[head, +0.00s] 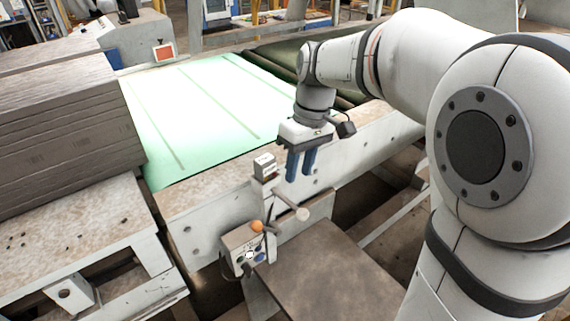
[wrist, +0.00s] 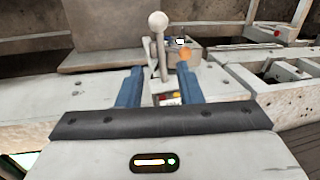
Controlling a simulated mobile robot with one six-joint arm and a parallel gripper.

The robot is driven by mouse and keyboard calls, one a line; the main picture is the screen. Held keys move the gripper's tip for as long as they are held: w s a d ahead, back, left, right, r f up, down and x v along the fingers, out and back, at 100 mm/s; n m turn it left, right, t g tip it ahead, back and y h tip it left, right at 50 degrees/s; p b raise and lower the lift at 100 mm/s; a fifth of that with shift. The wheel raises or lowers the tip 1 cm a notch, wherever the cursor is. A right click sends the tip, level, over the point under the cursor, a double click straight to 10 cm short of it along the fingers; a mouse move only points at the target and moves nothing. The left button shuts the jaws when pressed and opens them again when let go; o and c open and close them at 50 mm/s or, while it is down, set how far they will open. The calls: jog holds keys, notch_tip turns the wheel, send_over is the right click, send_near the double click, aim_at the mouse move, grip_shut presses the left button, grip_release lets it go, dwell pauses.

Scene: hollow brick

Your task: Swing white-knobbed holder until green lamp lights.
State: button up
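The white-knobbed holder is a grey rod with a pale round knob (head: 302,214), jutting from the side of the machine's rail. In the wrist view the knob (wrist: 158,20) stands at the top of the rod (wrist: 160,55). My gripper (head: 299,175) points down above and beside the holder, its two blue fingers apart. In the wrist view my gripper (wrist: 159,72) has the rod's lower part between its fingers in the picture; I see no contact. A small grey box (head: 265,167) sits at the holder's base. I cannot make out a lit green lamp on the machine.
A control box (head: 244,247) with an orange knob and several buttons hangs below the rail. A brown plate (head: 322,268) lies to its right. A pale green sheet (head: 190,108) covers the bed behind. Stacked brown boards (head: 62,130) stand at left. Air around the knob looks clear.

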aim_at(291, 202)
jog(key=f, duration=0.2)
jog(key=a+f, duration=0.1)
jog(key=f, duration=0.4)
jog(key=shift+s+a+f+p, duration=0.25)
jog(key=shift+s+p, duration=0.1)
jog(key=shift+s, duration=0.05)
grip_shut()
